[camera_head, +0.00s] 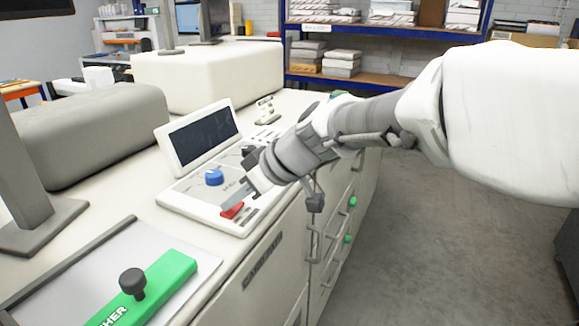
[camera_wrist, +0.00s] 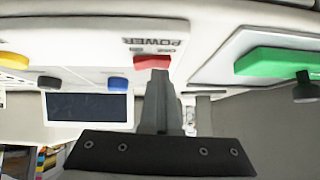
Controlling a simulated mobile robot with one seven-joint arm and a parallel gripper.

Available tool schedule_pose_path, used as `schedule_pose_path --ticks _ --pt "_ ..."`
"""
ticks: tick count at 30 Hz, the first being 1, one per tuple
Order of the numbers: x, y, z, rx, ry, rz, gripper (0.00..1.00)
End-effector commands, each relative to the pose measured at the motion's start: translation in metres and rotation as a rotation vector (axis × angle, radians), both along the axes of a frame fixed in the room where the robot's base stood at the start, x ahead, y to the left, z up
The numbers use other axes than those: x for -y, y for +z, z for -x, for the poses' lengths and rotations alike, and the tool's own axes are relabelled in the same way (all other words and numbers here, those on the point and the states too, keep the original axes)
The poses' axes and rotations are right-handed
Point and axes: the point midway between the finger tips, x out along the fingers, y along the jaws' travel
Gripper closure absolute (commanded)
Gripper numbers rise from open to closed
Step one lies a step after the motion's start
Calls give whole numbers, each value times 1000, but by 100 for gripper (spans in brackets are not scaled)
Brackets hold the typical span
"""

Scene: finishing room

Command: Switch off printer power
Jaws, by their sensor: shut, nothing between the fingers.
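The printer's control panel (camera_head: 180,199) lies on the cream cabinet top, with a dark tilted screen (camera_head: 203,138) behind it. A red power switch (camera_head: 232,211) sits near the panel's front edge. In the wrist view, which is upside down, the red switch (camera_wrist: 152,61) is beside the printed word POWER. My gripper (camera_head: 243,197) is shut and empty, pointing down at the red switch. In the wrist view the closed fingertips (camera_wrist: 160,76) overlap the switch's edge. I cannot tell whether they touch it. The switch's position, on or off, is not clear.
A blue knob (camera_head: 214,177) and a black knob (camera_head: 248,152) are close by on the panel. A green bar (camera_head: 165,286) with a black knob lies at the front left. Blue shelving (camera_head: 400,30) with stacked paper stands behind.

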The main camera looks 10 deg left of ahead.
Motion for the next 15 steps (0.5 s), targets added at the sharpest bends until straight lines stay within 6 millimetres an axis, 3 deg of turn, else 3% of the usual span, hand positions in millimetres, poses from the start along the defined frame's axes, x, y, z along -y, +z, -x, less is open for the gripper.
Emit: schedule_pose_path --ticks 15 --pt "5 1 -15 -2 -2 3 100"
